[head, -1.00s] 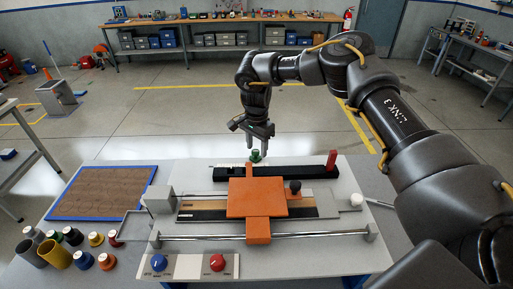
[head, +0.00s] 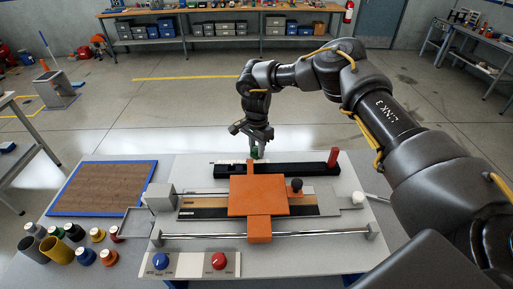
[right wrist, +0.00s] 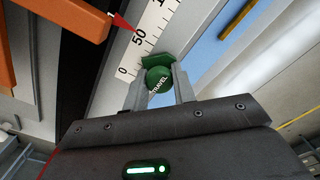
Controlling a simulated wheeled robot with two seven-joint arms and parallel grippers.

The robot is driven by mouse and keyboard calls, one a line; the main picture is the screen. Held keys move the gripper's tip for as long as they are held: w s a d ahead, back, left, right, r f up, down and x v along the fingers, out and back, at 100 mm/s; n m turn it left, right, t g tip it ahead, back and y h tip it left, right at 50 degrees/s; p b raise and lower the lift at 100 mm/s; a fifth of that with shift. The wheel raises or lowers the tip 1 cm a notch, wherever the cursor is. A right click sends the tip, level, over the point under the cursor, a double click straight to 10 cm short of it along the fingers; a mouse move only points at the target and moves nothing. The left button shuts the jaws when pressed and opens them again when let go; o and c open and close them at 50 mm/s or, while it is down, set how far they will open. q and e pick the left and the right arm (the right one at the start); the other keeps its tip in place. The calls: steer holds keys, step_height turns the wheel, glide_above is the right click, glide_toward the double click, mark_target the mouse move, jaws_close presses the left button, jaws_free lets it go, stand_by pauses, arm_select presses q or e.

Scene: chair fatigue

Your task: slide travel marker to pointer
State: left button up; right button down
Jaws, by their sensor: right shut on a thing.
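The green travel marker (head: 254,153) sits at the far side of the long black rail (head: 300,169), behind the orange carriage (head: 257,194). In the right wrist view the marker (right wrist: 158,80) has a round knob lettered TRAVEL and a flat green plate over the edge of the white scale (right wrist: 152,25). My right gripper (right wrist: 160,95) is shut on the knob, one finger on each side; it also shows in the head view (head: 257,143). My left gripper is out of view.
A red post (head: 333,158) stands at the rail's right end. A black knob (head: 296,185) and a metal guide rod (head: 300,235) are nearer. Blue and red dials (head: 219,261) are in front. Coloured cylinders (head: 74,232) and a blue-edged board (head: 102,188) lie left.

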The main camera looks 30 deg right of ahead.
mark_target(248, 156)
steer(key=shift+w+a+b, duration=0.3)
steer(key=shift+w+a, duration=0.05)
steer(key=shift+a, duration=0.4)
steer(key=shift+w+a+b, duration=0.3)
steer(key=shift+w+a, duration=0.05)
steer(key=shift+a, duration=0.35)
steer(key=shift+w+a+r, duration=0.1)
steer(key=shift+w+a, duration=0.05)
steer(key=shift+a, duration=0.05)
steer(key=c, duration=1.4)
jaws_free()
steer(key=shift+d, duration=0.1)
steer(key=shift+o, duration=1.3)
steer(key=shift+s+r, duration=0.1)
steer(key=shift+s, duration=0.15)
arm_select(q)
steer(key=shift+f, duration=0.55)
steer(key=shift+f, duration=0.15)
arm_select(e)
steer(key=shift+w, duration=0.15)
